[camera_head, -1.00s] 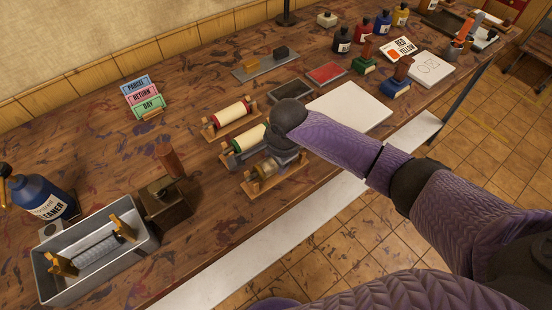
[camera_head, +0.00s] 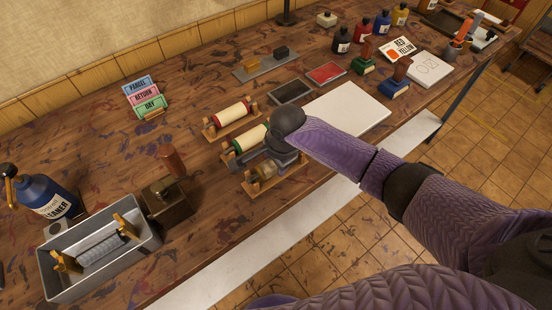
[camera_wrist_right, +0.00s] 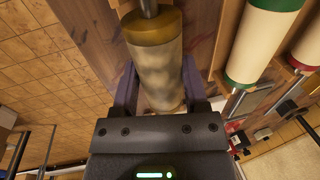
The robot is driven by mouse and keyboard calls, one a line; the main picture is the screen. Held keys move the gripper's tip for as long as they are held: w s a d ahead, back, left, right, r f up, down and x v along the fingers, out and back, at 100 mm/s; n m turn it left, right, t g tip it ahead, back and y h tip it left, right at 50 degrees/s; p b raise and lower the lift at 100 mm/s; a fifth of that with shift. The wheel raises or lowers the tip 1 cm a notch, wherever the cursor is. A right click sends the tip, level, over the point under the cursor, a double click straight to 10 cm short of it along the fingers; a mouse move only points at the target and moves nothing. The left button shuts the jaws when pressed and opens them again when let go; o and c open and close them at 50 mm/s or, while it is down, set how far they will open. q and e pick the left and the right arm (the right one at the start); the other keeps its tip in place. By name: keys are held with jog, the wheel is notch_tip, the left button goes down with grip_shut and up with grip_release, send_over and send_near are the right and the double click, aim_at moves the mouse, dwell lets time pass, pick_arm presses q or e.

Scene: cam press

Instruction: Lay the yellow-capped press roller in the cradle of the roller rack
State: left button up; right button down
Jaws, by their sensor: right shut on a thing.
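The yellow-capped press roller (camera_head: 265,171) is at the front wooden cradle of the roller rack (camera_head: 250,187). My right gripper (camera_head: 258,161) is shut on it from above, hiding part of it. In the right wrist view the roller (camera_wrist_right: 158,65) lies between the fingers of the right gripper (camera_wrist_right: 157,88), with its golden-yellow cap and steel shaft end at the top. Its body looks mottled and pale. I cannot tell whether its shaft ends rest in the cradle or hang just above it. My left gripper is not in view.
Just behind are the green-capped roller (camera_head: 249,138) and red-capped roller (camera_head: 233,114) in their own cradles. A brown block with a handle (camera_head: 167,194) and a grey tray (camera_head: 142,232) with a textured roller stand to the left. A white sheet (camera_head: 350,110) lies to the right.

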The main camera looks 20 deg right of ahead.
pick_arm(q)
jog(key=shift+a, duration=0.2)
pick_arm(e)
jog(key=shift+f, duration=0.15)
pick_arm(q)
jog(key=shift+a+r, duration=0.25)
pick_arm(e)
jog(key=shift+c, duration=1.9)
grip_release()
jog(key=o, duration=0.4)
jog(key=shift+c, duration=0.2)
jog(key=shift+r+p, duration=0.35)
jog(key=shift+p, duration=0.1)
pick_arm(q)
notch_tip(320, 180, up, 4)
jog(key=p, duration=0.3)
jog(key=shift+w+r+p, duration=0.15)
jog(key=shift+p, duration=0.25)
pick_arm(e)
notch_tip(320, 180, up, 9)
jog(key=s, duration=0.1)
jog(key=shift+s+d, duration=0.35)
jog(key=shift+s, duration=0.05)
